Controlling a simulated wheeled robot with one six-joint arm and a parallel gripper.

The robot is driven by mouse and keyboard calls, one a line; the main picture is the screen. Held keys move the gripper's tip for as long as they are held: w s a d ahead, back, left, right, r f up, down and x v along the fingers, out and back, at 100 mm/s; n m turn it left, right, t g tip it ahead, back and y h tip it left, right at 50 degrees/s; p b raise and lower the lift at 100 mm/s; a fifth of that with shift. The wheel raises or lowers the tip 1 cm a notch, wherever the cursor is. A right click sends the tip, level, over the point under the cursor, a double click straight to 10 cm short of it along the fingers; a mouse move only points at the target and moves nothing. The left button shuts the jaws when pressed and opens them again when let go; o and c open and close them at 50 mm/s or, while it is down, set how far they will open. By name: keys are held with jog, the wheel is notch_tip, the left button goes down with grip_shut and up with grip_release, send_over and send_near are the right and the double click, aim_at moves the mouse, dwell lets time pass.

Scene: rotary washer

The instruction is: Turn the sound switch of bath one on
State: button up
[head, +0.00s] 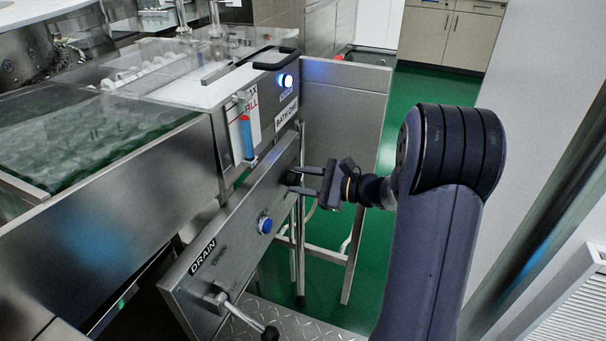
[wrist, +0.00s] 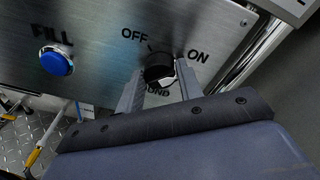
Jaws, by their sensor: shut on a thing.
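The sound switch is a round black knob (wrist: 158,68) on a brushed metal panel, between the printed words OFF on its left and ON on its right. The label below it is partly hidden, with only "UND" readable. My gripper (wrist: 160,84) has one finger on each side of the knob and is shut on it. In the head view, my gripper (head: 304,181) reaches from the right to the knob (head: 293,178) on the sloping panel, below the "BATH ONE" label (head: 286,112). I cannot clearly tell which way the knob points.
A blue FILL button (wrist: 56,61) is left of the knob, also seen in the head view (head: 265,224). A drain lever (head: 236,312) sticks out lower down. A metal side panel (head: 345,110) stands behind my gripper. Green floor (head: 440,95) is clear at the back.

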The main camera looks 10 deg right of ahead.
jog(key=shift+f, duration=0.15)
dwell(0.4)
jog(key=o, duration=1)
jog(key=p+v, duration=0.1)
jog(key=v, duration=0.9)
jog(key=shift+s+d, duration=0.2)
jog(key=shift+d, duration=0.15)
jog(key=b+x, duration=0.1)
jog(key=x, duration=0.9)
jog(key=shift+w+a, duration=0.2)
jog(key=shift+a, duration=0.15)
